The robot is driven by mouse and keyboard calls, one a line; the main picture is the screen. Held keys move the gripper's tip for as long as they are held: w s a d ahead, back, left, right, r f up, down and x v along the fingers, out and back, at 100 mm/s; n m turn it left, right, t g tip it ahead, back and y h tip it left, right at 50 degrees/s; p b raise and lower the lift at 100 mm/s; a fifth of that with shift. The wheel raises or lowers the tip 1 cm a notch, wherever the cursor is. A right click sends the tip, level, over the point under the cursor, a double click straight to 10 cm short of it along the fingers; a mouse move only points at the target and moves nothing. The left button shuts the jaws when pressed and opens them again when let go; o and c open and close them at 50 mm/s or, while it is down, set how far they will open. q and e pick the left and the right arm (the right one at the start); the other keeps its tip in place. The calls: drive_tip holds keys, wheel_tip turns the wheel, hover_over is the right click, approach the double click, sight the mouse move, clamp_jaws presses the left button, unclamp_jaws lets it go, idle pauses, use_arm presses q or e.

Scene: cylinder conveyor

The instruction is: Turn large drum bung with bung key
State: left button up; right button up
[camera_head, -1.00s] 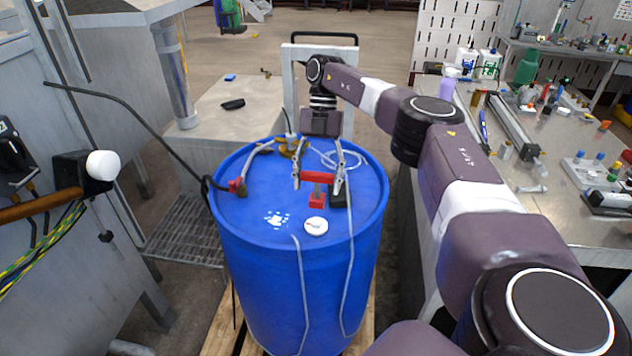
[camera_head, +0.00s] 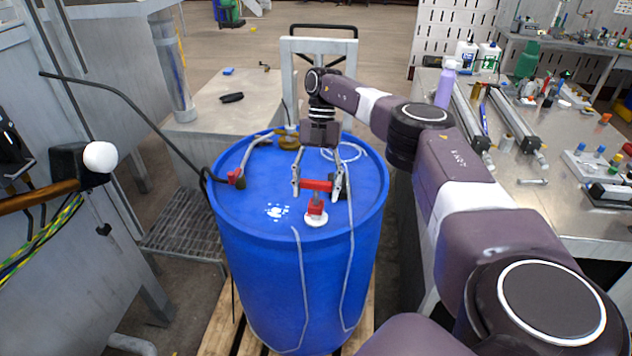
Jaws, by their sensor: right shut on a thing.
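The blue drum (camera_head: 255,250) stands upright in the middle. The white large bung (camera_head: 317,221) is in its lid near the front edge. My right gripper (camera_head: 317,188) is over the lid, shut on the red bung key (camera_head: 318,185) by its crossbar, one finger at each end. The key is upright, and its red lower end overlaps the far part of the bung. I cannot tell if it is seated in the bung or just above it. My left gripper is out of view.
A brass fitting (camera_head: 289,140) and a red-ended hose fitting (camera_head: 236,177) sit on the lid. A grey cable hangs down the drum's front. A workbench (camera_head: 540,205) with parts is at the right, and a grey block (camera_head: 265,90) is behind.

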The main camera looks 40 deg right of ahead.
drive_tip(key=shift+p, duration=1.15)
idle(1.9)
drive_tip(key=shift+f+b, duration=0.75)
drive_tip(key=shift+f, duration=0.4)
idle(0.9)
idle(0.3)
drive_tip(key=shift+s+r+m+p, duration=0.15)
drive_tip(key=shift+m+p, duration=0.25)
drive_tip(key=shift+p, duration=0.6)
drive_tip(key=shift+m+t, duration=0.3)
drive_tip(key=shift+m, duration=0.1)
drive_tip(key=shift+m+t+y, duration=0.3)
drive_tip(key=shift+m+t, duration=0.1)
drive_tip(key=shift+m, duration=0.5)
drive_tip(key=shift+f, duration=0.2)
drive_tip(key=shift+m+t, duration=0.6)
drive_tip(key=shift+m, duration=1.2)
